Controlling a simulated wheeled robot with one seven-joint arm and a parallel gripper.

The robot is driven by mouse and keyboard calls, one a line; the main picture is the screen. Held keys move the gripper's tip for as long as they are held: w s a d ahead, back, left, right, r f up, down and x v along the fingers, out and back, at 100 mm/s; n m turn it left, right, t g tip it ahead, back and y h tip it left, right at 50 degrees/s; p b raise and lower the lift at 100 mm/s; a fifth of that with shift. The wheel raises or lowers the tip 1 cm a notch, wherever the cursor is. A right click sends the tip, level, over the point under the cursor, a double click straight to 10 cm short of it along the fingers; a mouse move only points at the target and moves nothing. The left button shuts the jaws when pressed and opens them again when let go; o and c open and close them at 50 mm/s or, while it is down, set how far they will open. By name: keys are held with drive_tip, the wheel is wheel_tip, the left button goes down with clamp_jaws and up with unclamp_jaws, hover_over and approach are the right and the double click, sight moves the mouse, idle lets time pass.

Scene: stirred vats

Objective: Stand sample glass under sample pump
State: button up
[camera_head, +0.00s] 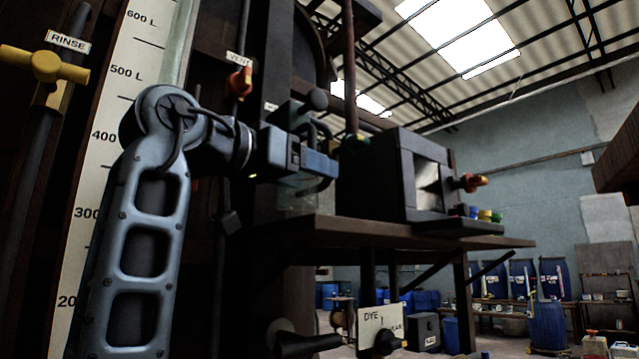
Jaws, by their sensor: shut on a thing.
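My gripper (318,165) is in the middle of the picture, at the end of my blue-grey arm, just above a dark shelf. It is shut on a clear, see-through glass (298,200), which shows faintly below the jaws. I cannot tell whether the glass base touches the shelf. A dark pump-like fitting (291,112) with a rounded knob and a bent pipe sits on the vat just above my gripper. My gripper hides part of it, and I cannot tell whether the glass is directly under its outlet.
The dark shelf (420,232) carries a dark box (408,180) with a pale front and an orange valve handle (472,182), right of my gripper. Small coloured caps (484,214) stand at the shelf's right. A rinse valve (45,64) and vent handle (240,82) are at left.

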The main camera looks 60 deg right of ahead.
drive_tip(key=d, duration=0.1)
drive_tip(key=d+p, duration=0.1)
drive_tip(key=d, duration=0.1)
drive_tip(key=shift+s+d+f, duration=0.2)
drive_tip(key=shift+d+f, duration=0.05)
drive_tip(key=shift+f, duration=0.5)
drive_tip(key=shift+f, duration=0.15)
drive_tip(key=o, duration=1.3)
drive_tip(key=a+b, duration=0.1)
drive_tip(key=a, duration=0.3)
drive_tip(key=w+a, duration=0.1)
drive_tip(key=a, duration=0.3)
drive_tip(key=a+b, duration=0.1)
drive_tip(key=a, duration=0.3)
drive_tip(key=shift+w+b, duration=0.2)
drive_tip(key=shift+b, duration=0.1)
